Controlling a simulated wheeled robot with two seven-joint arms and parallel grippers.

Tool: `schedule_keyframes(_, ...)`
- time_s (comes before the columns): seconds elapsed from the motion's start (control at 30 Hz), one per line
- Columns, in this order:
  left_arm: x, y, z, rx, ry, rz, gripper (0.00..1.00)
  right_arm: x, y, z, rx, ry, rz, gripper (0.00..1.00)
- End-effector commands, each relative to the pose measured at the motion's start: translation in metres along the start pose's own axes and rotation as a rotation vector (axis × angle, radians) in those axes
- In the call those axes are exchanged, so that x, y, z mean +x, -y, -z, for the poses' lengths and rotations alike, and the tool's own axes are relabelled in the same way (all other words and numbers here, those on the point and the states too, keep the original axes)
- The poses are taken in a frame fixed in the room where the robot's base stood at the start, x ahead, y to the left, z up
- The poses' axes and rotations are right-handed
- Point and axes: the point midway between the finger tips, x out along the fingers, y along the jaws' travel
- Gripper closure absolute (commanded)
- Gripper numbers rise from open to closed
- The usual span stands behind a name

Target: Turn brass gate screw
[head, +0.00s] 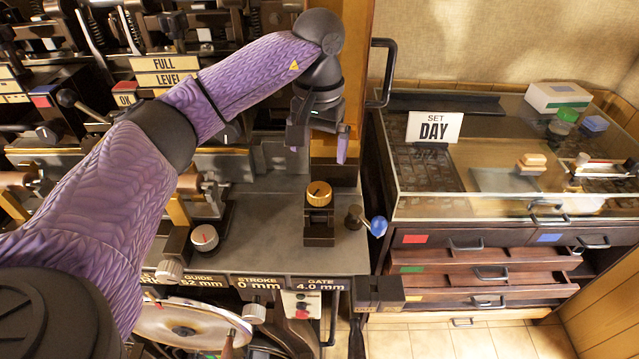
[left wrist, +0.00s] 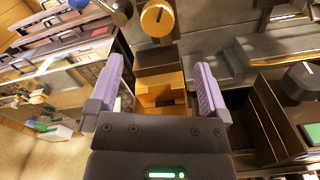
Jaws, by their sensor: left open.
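The brass gate screw (head: 318,192) is a round golden knob on a dark block on the grey bench of the press, above the label "GATE 4.0 mm" (head: 322,283). My left gripper (head: 318,150) is above and behind the knob in the head view, apart from it. Its purple fingers are spread and hold nothing. In the left wrist view the knob (left wrist: 157,18) shows at the top, beyond the open fingers (left wrist: 157,85), with a dark line across its face. My right gripper does not show.
A lever with a blue ball (head: 378,226) stands just right of the knob. A white dial (head: 204,238) sits to its left. A glass-topped cabinet (head: 400,150) with a "SET DAY" card (head: 434,127) and drawers stands at right. The grey bench around the knob is mostly clear.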

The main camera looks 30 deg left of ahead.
Motion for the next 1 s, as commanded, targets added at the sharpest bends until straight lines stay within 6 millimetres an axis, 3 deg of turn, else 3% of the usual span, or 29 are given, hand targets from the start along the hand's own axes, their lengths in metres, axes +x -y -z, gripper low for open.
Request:
schedule_keyframes(0.2, 0.054, -0.002, -0.002, 0.001, 0.006, -0.003, 0.01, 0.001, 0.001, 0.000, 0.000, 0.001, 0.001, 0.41)
schedule_keyframes(0.33, 0.078, -0.002, -0.001, 0.002, 0.004, -0.005, 0.01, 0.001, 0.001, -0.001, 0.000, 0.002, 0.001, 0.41)
schedule_keyframes(0.5, 0.091, -0.003, -0.001, 0.002, 0.001, -0.007, 0.01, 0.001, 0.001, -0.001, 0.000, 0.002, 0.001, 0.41)
schedule_keyframes(0.7, 0.091, -0.003, -0.001, 0.002, 0.001, -0.007, 0.01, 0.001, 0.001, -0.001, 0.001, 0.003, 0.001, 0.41)
schedule_keyframes(0.77, 0.091, -0.003, -0.001, 0.002, 0.001, -0.008, 0.11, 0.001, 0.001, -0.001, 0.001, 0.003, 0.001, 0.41)
schedule_keyframes(1.0, 0.091, -0.003, -0.001, 0.002, 0.001, -0.008, 0.62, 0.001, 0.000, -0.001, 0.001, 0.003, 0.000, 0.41)
